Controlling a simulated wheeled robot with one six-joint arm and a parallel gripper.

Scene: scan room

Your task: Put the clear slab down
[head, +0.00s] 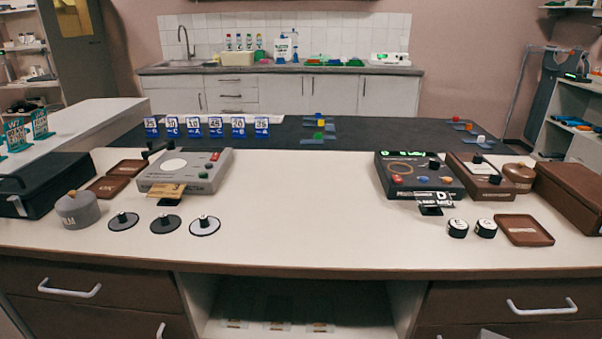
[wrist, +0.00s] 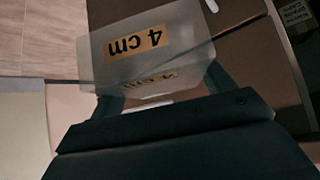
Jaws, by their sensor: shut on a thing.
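The clear slab (wrist: 190,35) is a see-through block with a tan label reading "4 cm" in the wrist view. My gripper (wrist: 160,88) is shut on it, with one dark finger at each side. The slab is held up in front of brown drawer fronts (wrist: 245,55) and looks clear of any surface. In the head view my gripper is not seen. Several flat clear pieces with tan labels (head: 277,325) lie in the open shelf bay (head: 345,307) under the counter.
The pale counter (head: 300,215) has a wide bare middle. A grey device (head: 205,178) stands at left, a black device (head: 415,178) at right. Three discs (head: 165,224), a grey pot (head: 78,210), two black knobs (head: 458,228) and a brown tray (head: 524,230) lie near the front.

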